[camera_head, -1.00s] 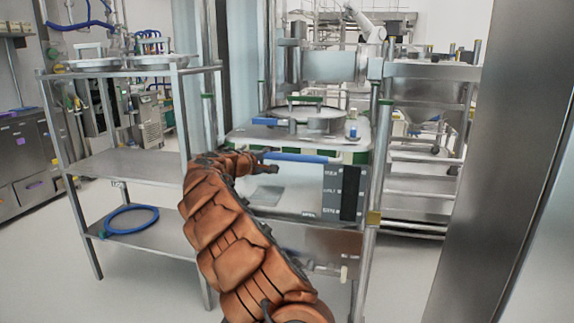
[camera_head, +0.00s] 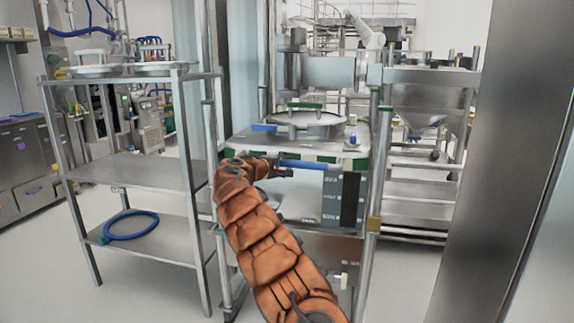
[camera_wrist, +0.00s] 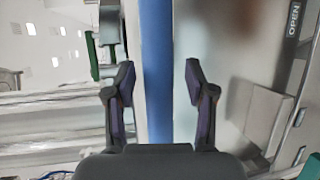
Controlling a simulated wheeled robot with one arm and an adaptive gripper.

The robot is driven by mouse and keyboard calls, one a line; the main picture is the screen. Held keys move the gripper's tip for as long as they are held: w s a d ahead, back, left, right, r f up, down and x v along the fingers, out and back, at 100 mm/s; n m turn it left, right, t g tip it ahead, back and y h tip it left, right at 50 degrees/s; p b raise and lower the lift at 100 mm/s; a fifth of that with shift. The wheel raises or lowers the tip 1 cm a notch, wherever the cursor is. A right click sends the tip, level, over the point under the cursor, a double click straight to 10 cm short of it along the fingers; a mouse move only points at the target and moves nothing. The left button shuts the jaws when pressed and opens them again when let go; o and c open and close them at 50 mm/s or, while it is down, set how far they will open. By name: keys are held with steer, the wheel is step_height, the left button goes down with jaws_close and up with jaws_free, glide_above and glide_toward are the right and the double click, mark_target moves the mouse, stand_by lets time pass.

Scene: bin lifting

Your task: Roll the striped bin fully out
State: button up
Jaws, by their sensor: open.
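The striped bin (camera_head: 347,162) stands in the frame in the middle of the head view, with a green-and-white striped band under its metal top. A blue bar handle (camera_head: 305,163) runs across its front, above a dark control panel (camera_head: 350,199). My gripper (camera_head: 284,170) is at the left part of this handle. In the wrist view, my gripper (camera_wrist: 159,76) is open, and the blue bar (camera_wrist: 157,100) runs between its two fingers with a gap on each side. The bin's lower left part is hidden behind my arm.
A metal shelf rack (camera_head: 140,170) with a coiled blue hose (camera_head: 131,225) stands close on the left. A post (camera_head: 372,215) is at the bin's right. A broad steel column (camera_head: 505,200) fills the right side. Some floor (camera_head: 405,285) is clear between them.

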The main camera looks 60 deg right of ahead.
steer(key=shift+d, duration=0.2)
jaws_close()
stand_by(0.6)
